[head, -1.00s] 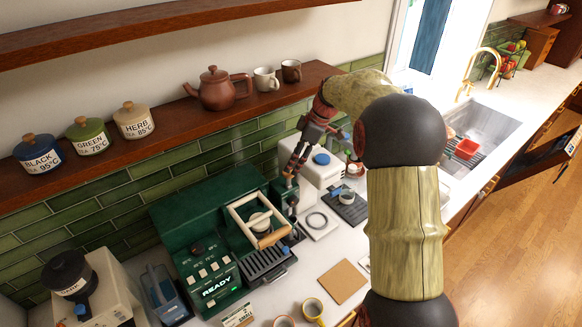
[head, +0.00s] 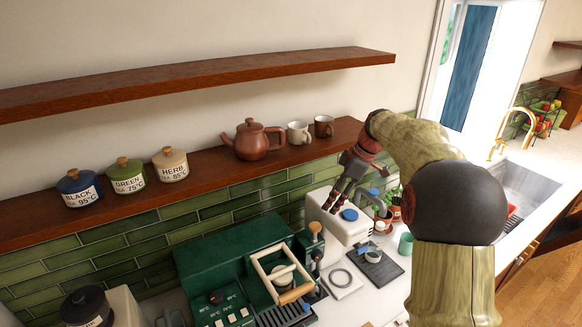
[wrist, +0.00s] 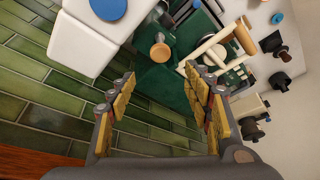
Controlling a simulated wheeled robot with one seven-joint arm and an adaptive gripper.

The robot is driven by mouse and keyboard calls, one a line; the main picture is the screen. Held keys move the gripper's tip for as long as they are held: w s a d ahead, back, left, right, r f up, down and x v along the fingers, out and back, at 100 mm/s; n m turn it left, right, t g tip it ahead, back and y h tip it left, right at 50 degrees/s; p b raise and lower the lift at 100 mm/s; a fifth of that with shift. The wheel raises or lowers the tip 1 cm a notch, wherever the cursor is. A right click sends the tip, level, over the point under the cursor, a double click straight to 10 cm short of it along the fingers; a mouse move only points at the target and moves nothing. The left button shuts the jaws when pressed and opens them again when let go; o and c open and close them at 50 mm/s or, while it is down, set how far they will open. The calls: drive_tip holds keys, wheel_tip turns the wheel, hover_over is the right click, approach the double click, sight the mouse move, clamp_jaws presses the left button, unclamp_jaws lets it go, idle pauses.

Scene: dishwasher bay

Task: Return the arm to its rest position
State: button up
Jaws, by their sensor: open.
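My gripper (head: 344,197) is raised in front of the green tiled wall, above the white box-shaped machine with a blue round cap (head: 349,215). In the wrist view my gripper (wrist: 158,85) has its two yellow-padded fingers well apart, with nothing between them. The wrist camera looks down past the fingers at the green coffee machine (wrist: 168,85) and the white machine (wrist: 85,38). My arm rises on the right side of the head view, bends at a dark joint and reaches left to the gripper.
A wooden shelf (head: 225,171) behind holds three tea jars, a brown teapot (head: 256,141) and two mugs. A higher shelf (head: 200,82) is empty. The green coffee machine (head: 225,262) stands below. A potted plant (head: 384,220) is close right of the gripper; the sink (head: 525,190) is farther right.

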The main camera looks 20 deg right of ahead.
drive_tip(key=s+a+f+m+t+h+b, duration=0.1)
drive_tip(key=s+a+f+m+b, duration=0.2)
drive_tip(key=s+a+f+b, duration=0.3)
drive_tip(key=s+a+f+m+t+h+b, duration=0.1)
drive_tip(key=s+a+f+m+b, duration=0.3)
drive_tip(key=s, duration=1.3)
drive_tip(key=s+a+f+m+t+h+b, duration=0.1)
drive_tip(key=s+a+f+m+b, duration=0.3)
drive_tip(key=s+a+f+b, duration=0.4)
drive_tip(key=s+f+b, duration=0.1)
drive_tip(key=s+b, duration=0.1)
drive_tip(key=s, duration=0.1)
drive_tip(key=shift+s+h+b, duration=0.35)
drive_tip(key=shift+h, duration=0.05)
